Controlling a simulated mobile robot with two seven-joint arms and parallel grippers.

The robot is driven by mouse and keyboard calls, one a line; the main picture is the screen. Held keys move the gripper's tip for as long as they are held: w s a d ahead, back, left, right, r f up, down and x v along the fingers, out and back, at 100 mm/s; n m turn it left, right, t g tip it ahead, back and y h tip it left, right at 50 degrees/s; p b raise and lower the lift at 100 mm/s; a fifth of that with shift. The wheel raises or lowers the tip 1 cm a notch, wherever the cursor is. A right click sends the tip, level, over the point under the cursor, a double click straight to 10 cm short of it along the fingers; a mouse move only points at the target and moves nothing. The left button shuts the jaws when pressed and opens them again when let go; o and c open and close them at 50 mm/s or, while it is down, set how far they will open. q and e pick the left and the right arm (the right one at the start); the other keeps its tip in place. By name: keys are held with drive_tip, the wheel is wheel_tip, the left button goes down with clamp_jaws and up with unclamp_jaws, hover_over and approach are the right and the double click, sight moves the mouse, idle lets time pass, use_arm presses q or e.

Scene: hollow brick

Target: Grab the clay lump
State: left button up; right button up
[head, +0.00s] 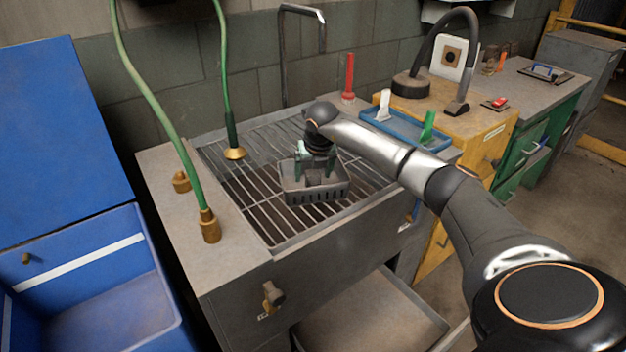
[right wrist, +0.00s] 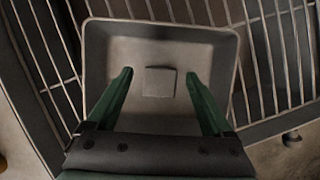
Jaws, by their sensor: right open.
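The clay lump (right wrist: 160,82) is a small grey block lying on the floor of a grey basket (right wrist: 105,45). In the head view the basket (head: 316,194) stands on the grated sink top, and the lump is hard to make out against it. My right gripper (head: 313,172) points down over the basket. In the right wrist view its two green fingers (right wrist: 158,76) are apart, one on each side of the lump, with visible gaps and nothing held. I cannot tell the exact height of the fingertips above the basket floor. My left gripper is not in view.
The metal grating (head: 255,205) around the basket is bare. A green hose with a brass nozzle (head: 235,154) hangs left of it. A blue tray (head: 405,130) with a white and a green tool sits to the right. A blue bin (head: 110,300) stands at left.

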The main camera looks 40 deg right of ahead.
drive_tip(key=shift+w+f, duration=0.1)
drive_tip(key=shift+f, duration=0.15)
clamp_jaws()
idle(0.5)
